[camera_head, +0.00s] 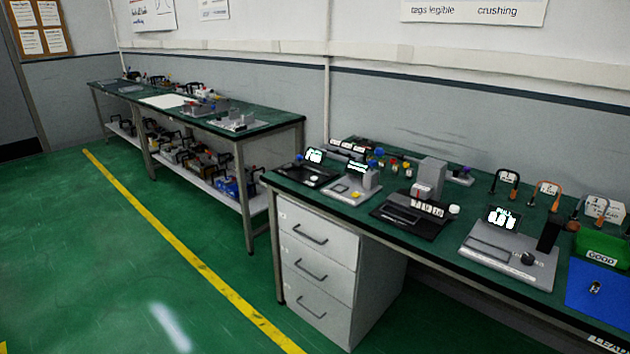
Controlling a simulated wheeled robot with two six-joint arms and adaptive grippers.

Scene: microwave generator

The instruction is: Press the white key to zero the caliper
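Several small instruments stand on the near green workbench (462,182). A dark one with a lit display (314,156) is at the bench's left end. Beside it is a grey one with a lit display (358,168). A black-based instrument (408,216) with a grey block and small white parts is in the middle. A larger grey instrument (486,246) with a lit display and dark knob is to the right. I cannot tell which one is the caliper, and a white key is too small to make out. Neither of my grippers is in view.
A white drawer cabinet (318,262) stands under the near bench's left end. A second bench (270,118) with a loaded lower shelf stands farther left. The green floor (110,270) at left is clear.

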